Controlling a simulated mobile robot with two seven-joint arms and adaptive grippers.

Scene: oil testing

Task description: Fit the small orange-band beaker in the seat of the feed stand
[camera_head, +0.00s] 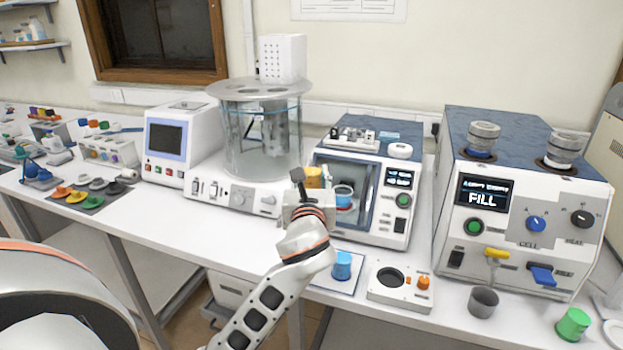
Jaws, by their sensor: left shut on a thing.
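My left gripper (307,192) reaches up from the bottom centre, in front of the middle white machine. It is shut on a small orange-yellow thing (314,175), probably the orange-band beaker. The gripper and wrist hide much of it, and I cannot tell its tilt. A low white block (374,294) with a dark round recess and an orange knob lies at the bench front, right of the gripper; it may be the feed stand, though no label shows this. Its recess looks empty. My right gripper is not in view.
The middle machine (408,158) has an open chamber with a blue-rimmed vessel (344,190). A blue cup (342,262) stands on a pad. A glass bath (245,150) stands behind left. A grey cup (483,302) and green cup (573,324) stand before the FILL machine (450,215).

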